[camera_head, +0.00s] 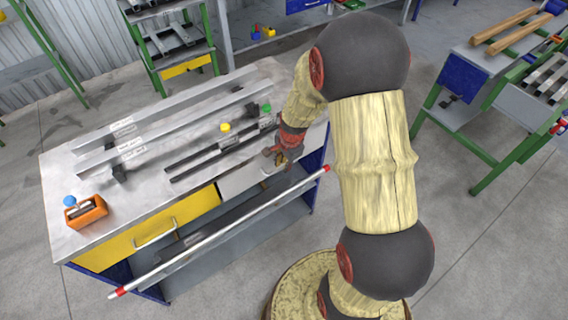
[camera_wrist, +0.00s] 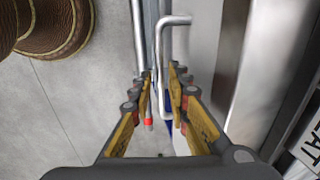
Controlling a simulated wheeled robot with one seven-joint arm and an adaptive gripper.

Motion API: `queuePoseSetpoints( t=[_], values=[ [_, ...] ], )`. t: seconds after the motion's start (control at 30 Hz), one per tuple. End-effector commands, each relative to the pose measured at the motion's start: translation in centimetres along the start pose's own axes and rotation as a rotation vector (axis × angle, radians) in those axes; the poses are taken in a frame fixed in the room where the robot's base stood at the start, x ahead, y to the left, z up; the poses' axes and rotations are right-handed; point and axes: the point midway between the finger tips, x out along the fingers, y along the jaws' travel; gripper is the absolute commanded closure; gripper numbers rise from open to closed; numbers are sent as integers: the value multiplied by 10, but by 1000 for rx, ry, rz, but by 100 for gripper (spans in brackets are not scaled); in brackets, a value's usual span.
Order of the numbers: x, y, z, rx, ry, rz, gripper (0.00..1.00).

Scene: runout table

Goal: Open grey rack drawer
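The grey drawer (camera_head: 238,180) is the pale front under the right part of the rack table, beside the yellow drawer. It looks shut, about flush with the yellow front. In the wrist view, its pale front (camera_wrist: 203,60) lies to the right, with a bent silver bar handle (camera_wrist: 164,55) standing off it. My gripper (camera_head: 283,160) is at the drawer's right part, and partly hides it and its handle in the head view. In the wrist view, my gripper (camera_wrist: 162,82) is open, its fingertips on either side of the handle bar. Contact cannot be told.
The table top (camera_head: 65,170) holds long metal bars and an orange box (camera_head: 86,211). The yellow drawer (camera_head: 150,232) has its own handle. A long silver rail with red ends (camera_head: 220,235) runs along the front, close to my gripper. Green-legged benches stand behind and right.

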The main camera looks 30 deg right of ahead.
Motion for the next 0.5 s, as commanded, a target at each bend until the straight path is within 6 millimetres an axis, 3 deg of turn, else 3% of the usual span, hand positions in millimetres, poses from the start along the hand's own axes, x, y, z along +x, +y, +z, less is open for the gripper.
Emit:
queuePoseSetpoints(
  t=[0.27, 0.5],
  values=[
    [0, 0, 0, 0, 0, 0, 100],
    [0, 0, 0, 0, 0, 0, 100]
  ],
)
